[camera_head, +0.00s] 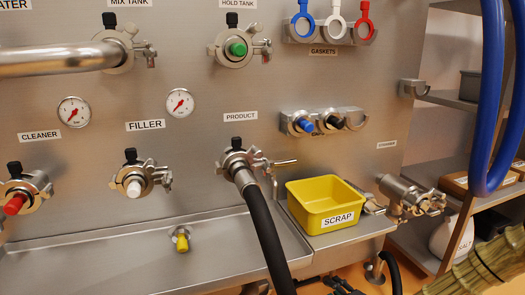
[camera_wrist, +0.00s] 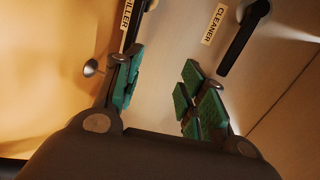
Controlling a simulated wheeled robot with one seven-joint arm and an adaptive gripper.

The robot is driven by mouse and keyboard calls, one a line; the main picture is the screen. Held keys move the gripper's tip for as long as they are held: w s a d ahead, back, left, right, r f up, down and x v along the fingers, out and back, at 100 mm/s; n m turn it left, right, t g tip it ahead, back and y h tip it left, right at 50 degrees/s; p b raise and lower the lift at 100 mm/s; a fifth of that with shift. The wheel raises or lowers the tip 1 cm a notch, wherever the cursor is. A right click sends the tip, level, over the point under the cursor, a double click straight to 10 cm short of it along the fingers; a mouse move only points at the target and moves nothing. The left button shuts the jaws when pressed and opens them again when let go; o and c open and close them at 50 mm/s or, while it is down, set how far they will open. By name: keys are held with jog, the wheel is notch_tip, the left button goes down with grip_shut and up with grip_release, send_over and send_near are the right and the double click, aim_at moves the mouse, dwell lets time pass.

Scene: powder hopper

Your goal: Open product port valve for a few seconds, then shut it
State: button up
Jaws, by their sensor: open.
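The product port (camera_head: 240,165) is on the steel panel under the PRODUCT label (camera_head: 240,116), with a clamp and a black knob on top. A black hose (camera_head: 262,225) runs down from it. A thin silver lever (camera_head: 284,162) sticks out to its right, roughly level; whether the valve is open or shut I cannot tell. My gripper (camera_wrist: 162,78) is open, with green pads and nothing between them. The wrist view shows black handles beside the FILLER label (camera_wrist: 126,14) and CLEANER label (camera_wrist: 214,25), not the product port.
A yellow SCRAP bin (camera_head: 326,203) stands on the ledge right of the hose. Filler (camera_head: 135,185) and cleaner (camera_head: 18,200) ports lie to the left. A blue hose (camera_head: 491,100) hangs at the right, before the shelves. A steel tray (camera_head: 130,265) runs below the ports.

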jog(key=s+a+f+n+g+h+p, duration=0.1)
jog(key=s+a+f+n+g, duration=0.3)
jog(key=s, duration=0.6)
jog(key=s+a+f+n+g+p, duration=0.1)
jog(key=s+a+f+n+g, duration=0.15)
jog(key=s+a+f, duration=0.55)
jog(key=s+d+r+n+g+h+p, duration=0.2)
jog(key=s+d+n+g+h, duration=0.15)
jog(key=s, duration=1.05)
jog(key=s+d+r+n+g+h+p, duration=0.1)
jog(key=s+d+r+n+g+h, duration=0.3)
jog(key=s, duration=1)
notch_tip(320, 180, up, 36)
jog(key=m+y+p, duration=0.1)
jog(key=y+p, duration=0.1)
jog(key=p, duration=3.5)
jog(key=shift+w+d+f+t, duration=0.2)
jog(key=shift+d+f+t, duration=0.05)
jog(key=shift+d+t, duration=0.05)
jog(key=shift+y, duration=0.25)
